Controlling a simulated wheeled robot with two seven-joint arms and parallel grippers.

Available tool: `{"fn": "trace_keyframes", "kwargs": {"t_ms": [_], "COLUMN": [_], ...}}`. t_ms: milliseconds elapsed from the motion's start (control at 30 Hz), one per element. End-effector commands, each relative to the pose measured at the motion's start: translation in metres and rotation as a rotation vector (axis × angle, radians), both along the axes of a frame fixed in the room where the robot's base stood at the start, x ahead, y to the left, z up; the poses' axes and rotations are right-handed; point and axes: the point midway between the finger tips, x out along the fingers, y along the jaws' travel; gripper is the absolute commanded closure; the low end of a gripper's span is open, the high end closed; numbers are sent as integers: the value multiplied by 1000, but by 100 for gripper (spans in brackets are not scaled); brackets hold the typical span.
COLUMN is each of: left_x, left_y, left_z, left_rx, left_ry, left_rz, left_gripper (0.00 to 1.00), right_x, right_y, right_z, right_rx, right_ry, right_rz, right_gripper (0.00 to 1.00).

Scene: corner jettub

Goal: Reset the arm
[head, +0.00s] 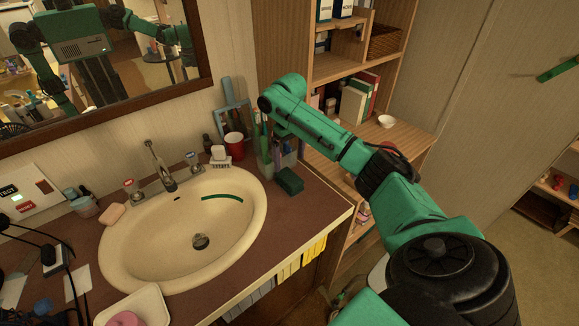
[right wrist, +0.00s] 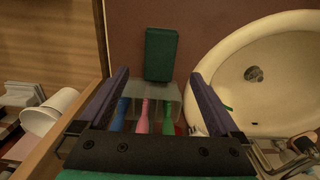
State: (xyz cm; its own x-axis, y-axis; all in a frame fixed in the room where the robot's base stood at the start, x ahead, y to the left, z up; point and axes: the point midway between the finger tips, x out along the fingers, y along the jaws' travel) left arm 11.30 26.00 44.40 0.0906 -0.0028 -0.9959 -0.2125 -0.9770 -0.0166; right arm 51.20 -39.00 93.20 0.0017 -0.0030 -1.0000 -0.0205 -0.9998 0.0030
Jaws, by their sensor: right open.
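My right arm reaches from the lower right of the head view to the back corner of the sink counter. In the right wrist view my right gripper (right wrist: 158,76) is open, its two dark fingers wide apart and empty. A clear holder (right wrist: 172,92) with blue, pink and green toothbrushes shows between the fingers; the gripper does not grip it. A dark green block (right wrist: 161,54) lies on the counter beyond the holder. The block also shows in the head view (head: 290,181). The fingertips are hard to make out in the head view. My left gripper is not directly in view.
A cream sink (head: 160,245) with a faucet (head: 160,165) fills the counter's middle. A red cup (head: 234,145) and soap (head: 112,214) stand around it. Wooden shelves (head: 400,130) rise behind my right arm, close to it. A mirror (head: 130,75) hangs above.

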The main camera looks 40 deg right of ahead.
Motion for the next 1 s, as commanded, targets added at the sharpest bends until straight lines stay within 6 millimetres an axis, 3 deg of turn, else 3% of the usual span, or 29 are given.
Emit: {"fn": "trace_keyframes", "kwargs": {"t_ms": [100, 200, 733, 1000], "left_x": [0, 0, 0, 1], "left_y": [0, 0, -1, -1], "left_z": [-2, -2, 0, 57], "left_rx": [0, 0, -1, -1], "left_ry": [0, 0, -1, -1], "left_rz": [0, -1, -1, -1], "left_gripper": [0, 0, 0, 0], "right_x": [1, 0, 0, 0], "right_y": [0, 0, 0, 0], "right_z": [20, 26, 29, 86], "right_rx": [1, 1, 1, 1], "right_ry": [-3, 0, 1, 0], "right_rz": [0, 0, 0, 0], "right_gripper": [1, 1, 1, 1]}}
